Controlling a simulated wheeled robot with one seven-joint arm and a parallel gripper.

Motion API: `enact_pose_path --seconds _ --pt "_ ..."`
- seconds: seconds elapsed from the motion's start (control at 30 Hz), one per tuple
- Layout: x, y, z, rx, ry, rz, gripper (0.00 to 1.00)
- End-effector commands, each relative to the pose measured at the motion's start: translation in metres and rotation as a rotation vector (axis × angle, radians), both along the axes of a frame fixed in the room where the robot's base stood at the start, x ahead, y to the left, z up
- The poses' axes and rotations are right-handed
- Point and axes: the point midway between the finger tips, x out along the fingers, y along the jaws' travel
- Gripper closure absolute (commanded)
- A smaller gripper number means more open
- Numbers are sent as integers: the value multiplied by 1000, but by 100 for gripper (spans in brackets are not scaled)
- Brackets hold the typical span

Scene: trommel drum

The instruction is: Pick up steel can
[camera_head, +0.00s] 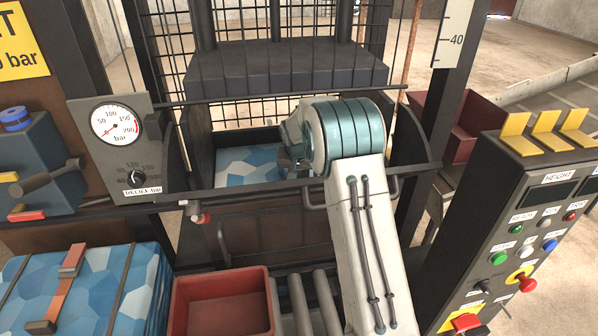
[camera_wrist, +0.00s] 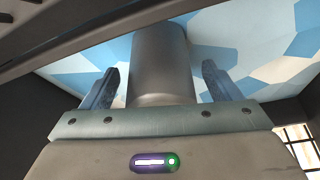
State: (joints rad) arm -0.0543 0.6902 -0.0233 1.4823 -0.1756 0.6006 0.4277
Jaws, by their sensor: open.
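In the wrist view, a plain grey steel can (camera_wrist: 159,48) stands out between the two blue-grey fingers of my gripper (camera_wrist: 160,72). The fingers are apart, one on each side of the can, with a visible gap on both sides. The can's near end is close to the gripper's palm plate. Behind the can is a blue and white patterned surface (camera_wrist: 262,75). In the head view, my arm reaches into the opening of a dark press frame, over the patterned surface (camera_head: 245,165). There my wrist hides the fingertips, and I cannot make out the can.
A dark platen (camera_head: 285,70) hangs above the opening, and a dark front rail (camera_head: 255,188) runs below it. A pressure gauge (camera_head: 115,123) is at left. A control panel (camera_head: 520,235) stands at right. A red bin (camera_head: 222,303) and patterned bale (camera_head: 110,290) are below.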

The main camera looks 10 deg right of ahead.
Motion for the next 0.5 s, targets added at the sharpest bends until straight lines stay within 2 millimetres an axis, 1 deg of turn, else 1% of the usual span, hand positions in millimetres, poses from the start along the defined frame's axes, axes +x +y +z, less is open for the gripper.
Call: enact_pose_path --seconds 0.27,0.3,0.37,0.4,0.47,0.5 --pt "2 0 -4 1 -1 0 17" --pt "2 0 -4 1 -1 0 22" --pt "1 0 -4 0 -1 0 39" --pt "1 0 -4 0 -1 0 50" --pt "1 0 -4 0 -1 0 66" --pt "1 0 -4 0 -1 0 66"
